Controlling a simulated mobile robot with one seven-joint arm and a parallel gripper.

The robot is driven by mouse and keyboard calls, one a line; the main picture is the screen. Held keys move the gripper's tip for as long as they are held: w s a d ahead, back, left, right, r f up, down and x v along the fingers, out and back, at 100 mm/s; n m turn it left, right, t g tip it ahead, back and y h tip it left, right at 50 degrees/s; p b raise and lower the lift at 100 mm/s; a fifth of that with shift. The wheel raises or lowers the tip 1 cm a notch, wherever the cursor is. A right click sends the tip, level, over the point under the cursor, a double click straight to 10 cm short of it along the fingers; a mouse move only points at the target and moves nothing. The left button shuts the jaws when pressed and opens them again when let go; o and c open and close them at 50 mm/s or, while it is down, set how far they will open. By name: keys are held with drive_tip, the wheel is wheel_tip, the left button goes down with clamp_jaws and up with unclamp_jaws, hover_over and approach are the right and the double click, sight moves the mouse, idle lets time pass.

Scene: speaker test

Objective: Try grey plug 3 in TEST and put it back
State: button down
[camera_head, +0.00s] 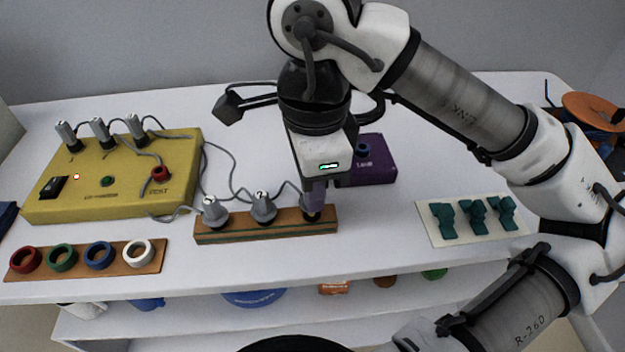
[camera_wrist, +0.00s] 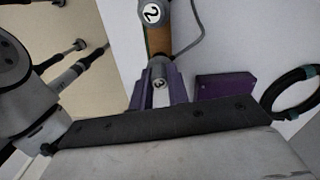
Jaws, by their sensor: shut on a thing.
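My gripper (camera_head: 313,200) is over the right end of a wooden rack (camera_head: 270,230) and shut on grey plug 3. In the wrist view the plug (camera_wrist: 159,76), marked 3, shows between the purple fingers (camera_wrist: 160,90). The fingers hide most of it in the head view, and I cannot tell if it is fully seated. Two other grey plugs, left (camera_head: 213,211) and middle (camera_head: 262,207), stand in the rack; the middle one is marked 2 in the wrist view (camera_wrist: 152,13). The TEST socket with a red ring (camera_head: 160,174) is on the yellow box (camera_head: 125,190), apparently empty.
Three grey plugs (camera_head: 100,131) stand at the yellow box's back, with cables. Coloured rings sit on a wooden board (camera_head: 85,272) at front left. A purple box (camera_head: 375,170) stands behind my gripper. Teal pieces (camera_head: 478,217) lie on a pale mat at right. Loose cables cross the middle.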

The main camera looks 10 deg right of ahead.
drive_tip(key=shift+f+b, duration=0.4)
drive_tip(key=shift+f, duration=0.1)
drive_tip(key=c, duration=1.3)
unclamp_jaws()
drive_tip(key=shift+r, duration=0.1)
drive_tip(key=shift+r+p, duration=2.9)
drive_tip(key=shift+r, duration=0.85)
drive_tip(key=shift+s+f, duration=0.1)
drive_tip(key=shift+s, duration=0.05)
